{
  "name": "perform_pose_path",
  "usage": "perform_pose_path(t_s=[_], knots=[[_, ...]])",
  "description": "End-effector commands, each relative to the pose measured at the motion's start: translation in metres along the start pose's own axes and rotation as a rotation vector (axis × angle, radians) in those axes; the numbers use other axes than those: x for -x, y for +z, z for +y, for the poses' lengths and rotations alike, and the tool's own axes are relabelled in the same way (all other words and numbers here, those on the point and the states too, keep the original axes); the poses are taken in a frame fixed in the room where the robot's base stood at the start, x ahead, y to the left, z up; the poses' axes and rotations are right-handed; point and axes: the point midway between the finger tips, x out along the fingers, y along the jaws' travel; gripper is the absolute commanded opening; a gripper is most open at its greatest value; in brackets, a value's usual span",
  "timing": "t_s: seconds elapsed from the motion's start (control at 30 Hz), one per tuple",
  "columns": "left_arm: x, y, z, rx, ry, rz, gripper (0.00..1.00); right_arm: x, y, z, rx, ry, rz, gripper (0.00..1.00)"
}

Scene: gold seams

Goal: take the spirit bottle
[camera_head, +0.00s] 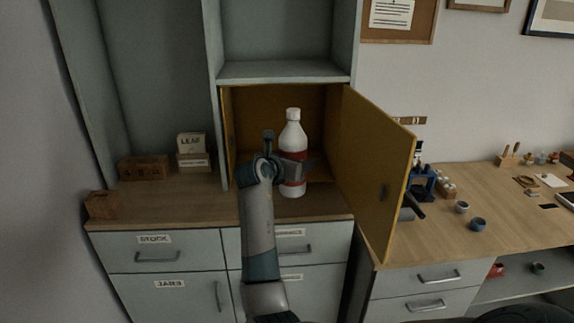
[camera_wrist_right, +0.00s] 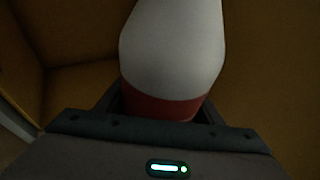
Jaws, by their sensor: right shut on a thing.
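The spirit bottle (camera_head: 293,140) is white with a white cap and a red label band, and it stands upright at the mouth of the open yellow-lined cabinet (camera_head: 246,110). My right gripper (camera_head: 296,168) is shut on it around the red band, partly hiding that band. In the right wrist view, the bottle's white body (camera_wrist_right: 172,50) rises from between the fingers (camera_wrist_right: 160,105), with the red band at their level. I cannot tell whether its base touches the cabinet floor. My left gripper is in neither view.
The cabinet door (camera_head: 375,170) is swung open on the right, close to the bottle. Wooden boxes (camera_head: 143,168) and a card holder (camera_head: 193,150) stand on the counter at left. A blue device (camera_head: 422,183) and small cups (camera_head: 478,224) sit on the right-hand desk.

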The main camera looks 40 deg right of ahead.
Motion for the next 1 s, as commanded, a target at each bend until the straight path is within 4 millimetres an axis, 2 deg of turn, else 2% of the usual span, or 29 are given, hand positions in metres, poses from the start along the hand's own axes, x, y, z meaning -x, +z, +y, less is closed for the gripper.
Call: perform_pose_path(t_s=[0.1,0.3,1.0], knots=[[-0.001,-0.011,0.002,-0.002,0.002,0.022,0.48,0.003,0.009,-0.013,-0.002,0.000,-0.005,0.10],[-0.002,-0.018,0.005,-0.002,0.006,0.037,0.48,0.006,0.016,-0.024,-0.001,0.001,-0.005,0.10],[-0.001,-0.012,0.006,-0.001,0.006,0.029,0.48,0.008,0.016,-0.026,-0.001,0.002,-0.005,0.10]])
